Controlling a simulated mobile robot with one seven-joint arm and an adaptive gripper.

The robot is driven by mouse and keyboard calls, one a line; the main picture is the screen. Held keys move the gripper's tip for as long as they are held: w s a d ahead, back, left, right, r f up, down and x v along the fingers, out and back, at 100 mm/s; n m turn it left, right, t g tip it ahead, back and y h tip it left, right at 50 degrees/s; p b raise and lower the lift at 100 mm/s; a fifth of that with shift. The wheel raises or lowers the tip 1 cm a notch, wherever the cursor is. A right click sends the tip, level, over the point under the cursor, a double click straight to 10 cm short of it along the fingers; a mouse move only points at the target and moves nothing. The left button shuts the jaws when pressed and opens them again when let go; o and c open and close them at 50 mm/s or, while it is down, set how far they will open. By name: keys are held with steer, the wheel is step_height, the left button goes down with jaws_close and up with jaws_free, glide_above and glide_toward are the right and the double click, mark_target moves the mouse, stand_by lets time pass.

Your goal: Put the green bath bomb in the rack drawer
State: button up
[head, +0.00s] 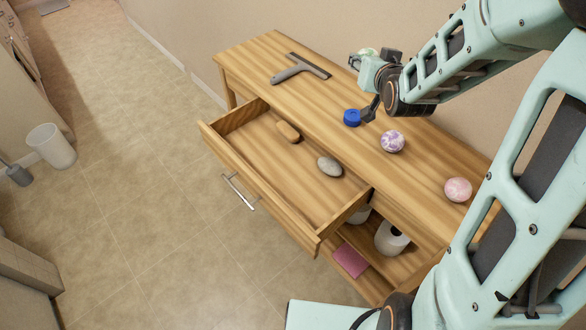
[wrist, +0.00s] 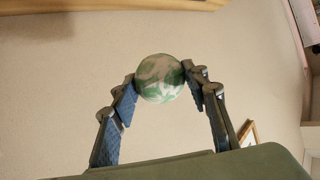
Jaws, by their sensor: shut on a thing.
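The green bath bomb (wrist: 160,79) is a green-and-white ball, pinched between the two fingertips of my gripper (wrist: 160,82) in the wrist view. In the head view only a pale green bit of it (head: 368,51) shows beyond my gripper (head: 373,58), which is held above the back of the wooden rack (head: 253,59). The rack drawer (head: 285,174) is pulled open to the front left, away from my gripper. A tan oblong piece (head: 288,132) and a grey stone-like piece (head: 329,166) lie in it, with bare floor around them.
On the rack top are a grey squeegee (head: 300,68), a blue round item (head: 352,117), a purple-white ball (head: 392,141) and a pink ball (head: 458,189). Toilet rolls (head: 390,239) and a pink cloth (head: 350,260) sit below. A white bin (head: 51,147) stands at far left.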

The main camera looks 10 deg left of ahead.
steer(key=a+f+n+y+b, duration=0.1)
steer(key=a+f+b, duration=0.1)
steer(key=a+f, duration=0.1)
steer(key=s+a+f+n+g+y+b, duration=0.1)
steer(key=a+f+n+y+b, duration=0.1)
steer(key=a+f, duration=0.2)
steer(key=a+f+n+g+y+b, duration=0.1)
steer(key=a+f+n+y+b, duration=0.1)
steer(key=a, duration=0.4)
steer(key=shift+s+f, duration=0.25)
steer(key=shift+f, duration=0.5)
steer(key=s+a+f+n+g+y+b, duration=0.2)
steer(key=s+a+f+b, duration=0.15)
steer(key=a, duration=0.25)
steer(key=s+a+f+n+g+y+b, duration=0.2)
steer(key=s+a+f+n+y, duration=0.15)
steer(key=a, duration=0.35)
steer(key=b, duration=0.2)
glide_above(263, 161)
steer(key=shift+h, duration=0.35)
step_height(263, 161, down, 6)
steer(key=shift+s+a+r, duration=0.1)
steer(key=shift+f+b, duration=0.8)
steer(key=shift+f, duration=1.6)
steer(key=shift+f, duration=0.2)
steer(key=o, duration=1.2)
